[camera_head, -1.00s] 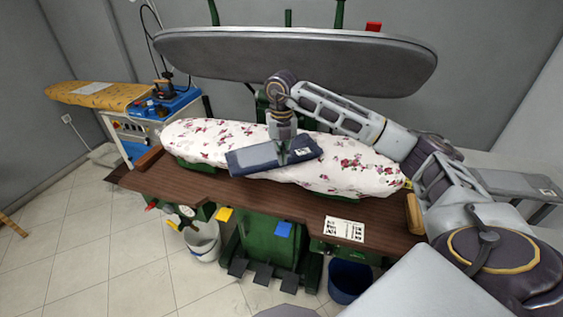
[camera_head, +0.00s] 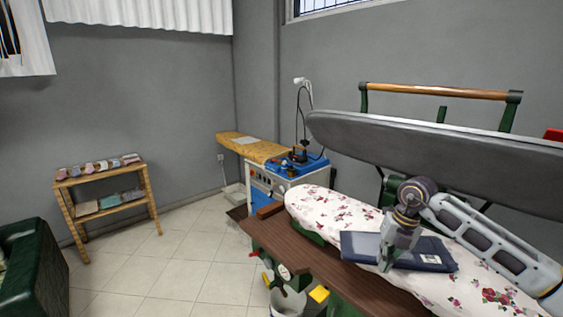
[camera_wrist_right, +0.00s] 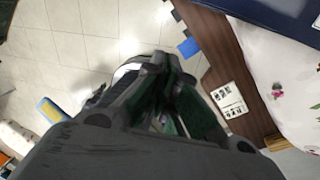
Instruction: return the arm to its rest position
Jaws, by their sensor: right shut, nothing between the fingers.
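My right arm reaches in from the right edge of the head view. Its gripper (camera_head: 388,264) points down and overlaps a folded navy garment (camera_head: 430,252) in the picture. The garment lies on the floral ironing pad (camera_head: 318,207). In the right wrist view the fingers (camera_wrist_right: 165,68) are closed together with nothing between them. There the garment (camera_wrist_right: 275,14) shows at the upper right, apart from the fingertips. The fingers are seen over the floor and the board's front edge. My left gripper is not in view.
A wooden-topped pressing table (camera_head: 310,260) carries the pad, with a large grey upper press plate (camera_head: 430,150) over it. A blue-topped steam unit (camera_head: 290,178) stands behind left. A wooden shelf (camera_head: 105,190) and green armchair (camera_head: 32,262) stand left, with open tiled floor between.

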